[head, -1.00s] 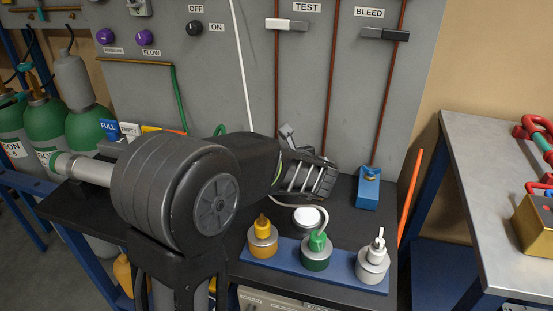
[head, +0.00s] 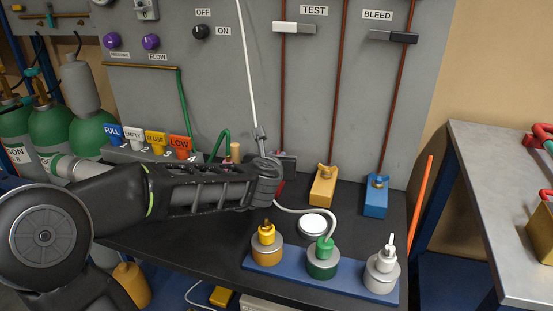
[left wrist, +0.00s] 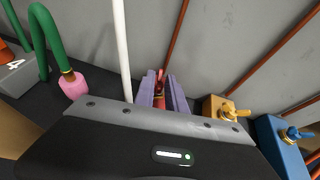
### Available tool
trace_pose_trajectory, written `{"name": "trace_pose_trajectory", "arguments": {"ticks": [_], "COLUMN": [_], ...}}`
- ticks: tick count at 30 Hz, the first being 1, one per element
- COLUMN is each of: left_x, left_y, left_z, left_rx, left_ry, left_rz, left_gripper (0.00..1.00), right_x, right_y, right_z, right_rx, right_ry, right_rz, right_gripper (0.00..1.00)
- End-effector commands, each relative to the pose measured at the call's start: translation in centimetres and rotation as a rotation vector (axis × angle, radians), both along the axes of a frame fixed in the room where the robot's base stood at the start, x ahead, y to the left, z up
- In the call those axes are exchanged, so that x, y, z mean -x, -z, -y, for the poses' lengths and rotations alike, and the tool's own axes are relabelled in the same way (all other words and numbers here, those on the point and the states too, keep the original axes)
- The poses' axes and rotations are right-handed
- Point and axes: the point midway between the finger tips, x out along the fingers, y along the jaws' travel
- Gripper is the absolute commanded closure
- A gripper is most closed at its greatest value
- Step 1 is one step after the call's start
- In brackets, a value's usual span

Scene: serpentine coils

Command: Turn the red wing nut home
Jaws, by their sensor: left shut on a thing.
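The red wing nut (left wrist: 161,77) shows in the left wrist view between the two fingers of my left gripper (left wrist: 163,94), with a red piece below it. The fingers close around it from both sides. In the head view my left gripper (head: 268,172) is low by the back panel, left of the yellow block. A little red of the wing nut's block (head: 279,188) shows beside the gripper there; the gripper hides the rest. How far the nut is turned cannot be told. My right gripper is not in view.
A yellow block (head: 323,187) and a blue block (head: 375,196), each with a wing nut, stand to the right. Three capped canisters sit on a blue strip (head: 349,288) in front. A white hose (left wrist: 122,45) and a pink-ended green hose (left wrist: 72,84) are close on the left.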

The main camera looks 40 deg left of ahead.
Motion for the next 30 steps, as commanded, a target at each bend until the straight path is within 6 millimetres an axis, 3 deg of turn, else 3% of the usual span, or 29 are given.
{"name": "trace_pose_trajectory", "arguments": {"ticks": [5,6,10,20,30], "left_x": [-0.1,-0.2,-0.1,0.2,4.2], "left_y": [-0.5,-0.5,-0.4,-0.4,-2.5], "left_z": [-0.1,-0.1,-0.1,0.2,2.2], "left_rx": [-0.004,-0.004,-0.003,0.001,0.001], "left_ry": [-0.001,-0.001,-0.001,0.000,-0.002], "left_rz": [0.008,0.008,0.006,0.004,0.006], "left_gripper": [1.00,0.82,0.73,0.73,0.73], "right_x": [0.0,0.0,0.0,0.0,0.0], "right_y": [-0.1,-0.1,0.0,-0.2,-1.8], "right_z": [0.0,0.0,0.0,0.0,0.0], "right_rx": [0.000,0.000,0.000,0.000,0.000], "right_ry": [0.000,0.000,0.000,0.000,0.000], "right_rz": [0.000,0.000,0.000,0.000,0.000], "right_gripper": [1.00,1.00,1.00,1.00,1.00]}}
